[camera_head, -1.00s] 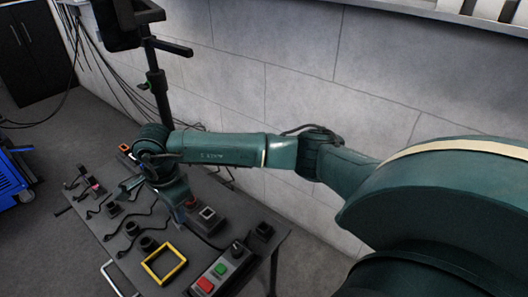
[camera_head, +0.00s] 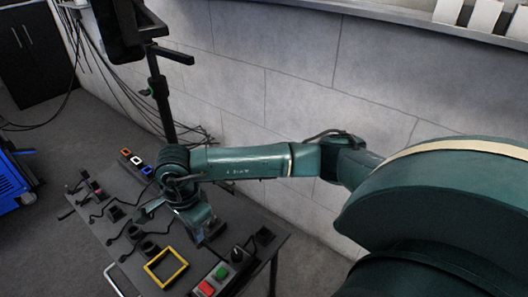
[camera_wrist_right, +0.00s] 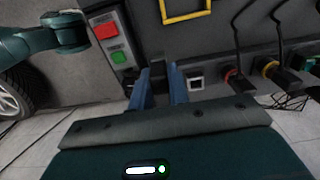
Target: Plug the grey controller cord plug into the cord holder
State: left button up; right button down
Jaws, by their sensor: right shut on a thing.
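My right gripper (camera_head: 207,238) is over the right part of the table, pointing down, close to the button box. In the right wrist view its two blue fingers (camera_wrist_right: 162,88) are shut on a small dark thing (camera_wrist_right: 158,68), which I take to be the grey controller cord plug; the fingers hide much of it. The button box (camera_head: 215,277), with a red and a green button, also shows in the wrist view (camera_wrist_right: 117,45). My left gripper is not in view.
The dark table (camera_head: 135,258) carries a yellow square frame (camera_head: 165,267) and several black plugs with cords on the left. A strip with orange, white and blue squares (camera_head: 136,160) lies at the back. A black stand (camera_head: 160,95) and grey wall are behind.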

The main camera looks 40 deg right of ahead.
jog(key=shift+s+d+p, duration=0.2)
jog(key=shift+s, duration=1.05)
jog(key=shift+s+d+p, duration=0.15)
jog(key=shift+s+p, duration=0.05)
jog(key=shift+s, duration=1.1)
jog(key=shift+s+d+p, duration=0.2)
jog(key=shift+s, duration=1.05)
jog(key=w+d+b, duration=0.2)
jog(key=d+b, duration=0.1)
jog(key=d, duration=1.2)
jog(key=shift+d+b, duration=0.2)
jog(key=shift+b, duration=0.1)
jog(key=shift+w, duration=0.1)
jog(key=shift+f+b, duration=1.65)
jog(key=shift+f, duration=0.3)
jog(key=shift+f, duration=0.1)
